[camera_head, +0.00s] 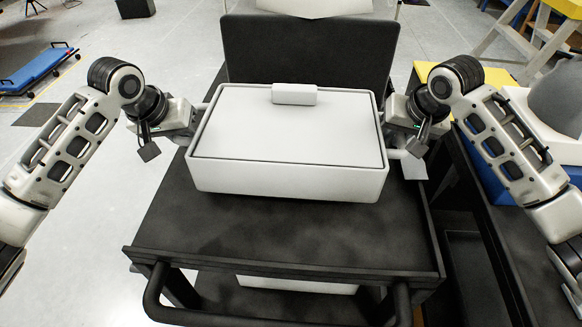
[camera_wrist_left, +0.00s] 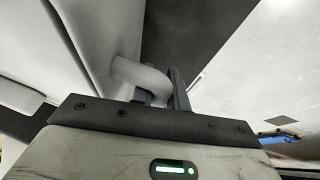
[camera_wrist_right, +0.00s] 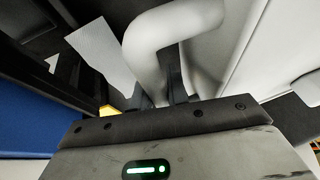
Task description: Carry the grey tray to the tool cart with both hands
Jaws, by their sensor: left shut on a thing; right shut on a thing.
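The grey tray (camera_head: 290,182) is a pale, shallow box with handles on its sides, over the black top of the tool cart (camera_head: 290,235) in the head view. A small pale block (camera_head: 294,94) is at its far edge. I cannot tell whether the tray touches the cart top. My left gripper (camera_head: 200,118) is at the tray's left side, shut on the left handle (camera_wrist_left: 140,75), which shows in the left wrist view. My right gripper (camera_head: 388,118) is at the right side, shut on the right handle (camera_wrist_right: 160,45), seen in the right wrist view. The tray looks roughly level.
A dark upright panel (camera_head: 310,48) stands behind the tray. The cart's push handle (camera_head: 158,290) is at the near edge. A dark bench with a blue and white object (camera_head: 555,140) stands close on the right. A blue trolley (camera_head: 38,68) is far left; the floor between is clear.

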